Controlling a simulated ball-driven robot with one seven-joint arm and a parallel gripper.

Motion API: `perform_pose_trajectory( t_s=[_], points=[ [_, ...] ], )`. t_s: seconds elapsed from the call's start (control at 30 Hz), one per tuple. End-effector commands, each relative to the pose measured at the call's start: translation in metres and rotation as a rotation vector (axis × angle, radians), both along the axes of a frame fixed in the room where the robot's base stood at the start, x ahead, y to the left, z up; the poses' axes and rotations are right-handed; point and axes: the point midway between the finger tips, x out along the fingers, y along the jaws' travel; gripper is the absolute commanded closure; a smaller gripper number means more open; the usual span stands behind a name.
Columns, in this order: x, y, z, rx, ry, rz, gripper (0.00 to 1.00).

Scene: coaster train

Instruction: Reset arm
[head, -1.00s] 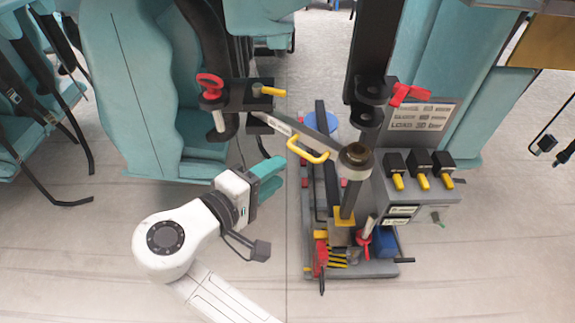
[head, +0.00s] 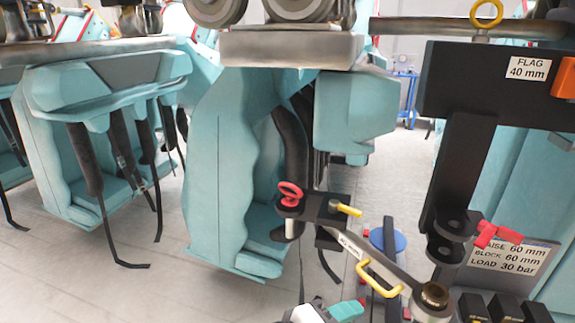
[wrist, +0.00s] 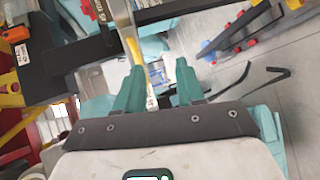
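My gripper (head: 346,310) shows only as a white and teal tip at the bottom edge of the head view, below and left of a grey lever bar with a yellow handle (head: 380,282). In the wrist view, its two teal fingers (wrist: 158,75) stand apart, with nothing held between them. A metal and yellow bar lies behind the fingers in that view; I cannot tell its distance. Most of my arm is outside the head view.
A black bracket with a red knob (head: 290,192) stands near the lever. A black post with a FLAG 40 mm plate (head: 527,69) rises at right. Teal coaster seats (head: 215,170) hang at left and middle. Pale floor (head: 90,275) is clear at lower left.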

Motion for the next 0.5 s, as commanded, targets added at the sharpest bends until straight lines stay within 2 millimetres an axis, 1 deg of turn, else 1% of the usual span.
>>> perform_pose_trajectory(
  t_s=[0.03,0.07,0.1,0.17,0.2,0.27,0.3,0.37,0.4,0.47,0.5],
  points=[
    [-0.007,-0.025,-0.023,0.054,0.037,-0.024,0.62],
    [-0.011,-0.039,-0.036,0.095,0.058,-0.038,0.62],
    [-0.019,-0.058,-0.056,0.154,0.088,-0.055,0.62],
    [-0.034,-0.085,-0.085,0.251,0.130,-0.087,0.62],
    [-0.047,-0.102,-0.103,0.318,0.155,-0.110,0.62],
    [-0.068,-0.126,-0.130,0.424,0.187,-0.149,0.62],
    [-0.085,-0.140,-0.147,0.500,0.205,-0.177,0.62],
    [-0.112,-0.157,-0.168,0.612,0.227,-0.219,0.62],
    [-0.130,-0.166,-0.180,0.688,0.237,-0.248,0.62],
    [-0.159,-0.175,-0.195,0.797,0.247,-0.291,0.62],
    [-0.176,-0.179,-0.203,0.867,0.250,-0.318,0.62]
  ],
)
